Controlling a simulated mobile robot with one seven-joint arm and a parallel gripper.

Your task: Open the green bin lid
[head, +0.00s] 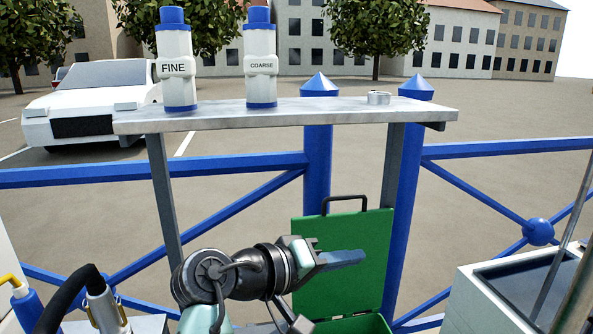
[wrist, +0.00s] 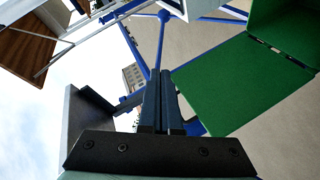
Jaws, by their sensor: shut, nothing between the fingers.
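The green bin lid (head: 345,258) stands upright in the head view, with a dark handle (head: 345,200) on its top edge. Part of the green bin (head: 372,324) shows below it, at the bottom edge of the picture. My gripper (head: 362,256) is in front of the lid and points to the right; its fingers are shut and empty. In the wrist view the shut fingers (wrist: 162,85) are in the middle, and the green lid (wrist: 225,88) is to their right. I cannot tell whether the fingers touch the lid.
A grey shelf (head: 220,117) above the bin holds a FINE bottle (head: 177,88), a COARSE bottle (head: 261,85) and a small metal ring (head: 378,97). Blue railings (head: 215,163) run behind. A white box with a dark top (head: 515,290) stands at the right.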

